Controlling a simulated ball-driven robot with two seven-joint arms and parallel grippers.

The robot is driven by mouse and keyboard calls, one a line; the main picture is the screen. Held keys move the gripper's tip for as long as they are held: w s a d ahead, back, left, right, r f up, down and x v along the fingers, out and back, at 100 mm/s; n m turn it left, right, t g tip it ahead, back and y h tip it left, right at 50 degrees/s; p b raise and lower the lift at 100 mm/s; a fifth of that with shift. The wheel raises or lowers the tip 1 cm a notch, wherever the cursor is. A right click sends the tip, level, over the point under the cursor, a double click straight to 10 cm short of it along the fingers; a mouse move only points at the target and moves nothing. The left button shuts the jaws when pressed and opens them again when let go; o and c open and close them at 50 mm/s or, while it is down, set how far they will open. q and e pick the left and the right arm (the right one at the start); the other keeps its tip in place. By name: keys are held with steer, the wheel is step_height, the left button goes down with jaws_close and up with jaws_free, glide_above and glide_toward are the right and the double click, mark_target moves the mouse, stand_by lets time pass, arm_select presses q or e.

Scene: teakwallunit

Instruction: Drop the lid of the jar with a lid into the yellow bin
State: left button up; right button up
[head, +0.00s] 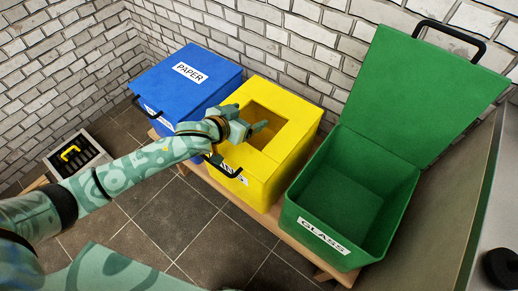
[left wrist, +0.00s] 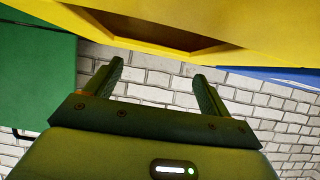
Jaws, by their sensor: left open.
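The yellow bin (head: 285,163) stands in the middle of a row of bins, with a rectangular opening in its top. It also fills the top of the left wrist view (left wrist: 240,22), where the edge of its dark opening shows. My left gripper (head: 257,128) is over the opening of the yellow bin. In the left wrist view its two fingers (left wrist: 157,72) are apart with nothing between them. No jar and no lid show in either view; the inside of the yellow bin is mostly hidden. My right gripper is not in view.
A blue bin marked PAPER (head: 185,80) stands left of the yellow bin, and an open green bin marked GLASS (head: 345,235) stands right. The green bin's raised cover (head: 425,85) leans back. A brick wall (head: 60,60) is behind. A crate-like box (head: 78,155) lies left on the tiled floor.

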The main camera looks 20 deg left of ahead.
arm_select(q)
steer(key=p+v, duration=0.7)
steer(key=v, duration=0.8)
steer(key=shift+s, duration=0.2)
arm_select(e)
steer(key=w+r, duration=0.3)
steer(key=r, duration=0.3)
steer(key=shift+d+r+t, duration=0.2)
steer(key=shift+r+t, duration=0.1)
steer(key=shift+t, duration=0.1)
arm_select(q)
steer(key=shift+s+r, duration=0.1)
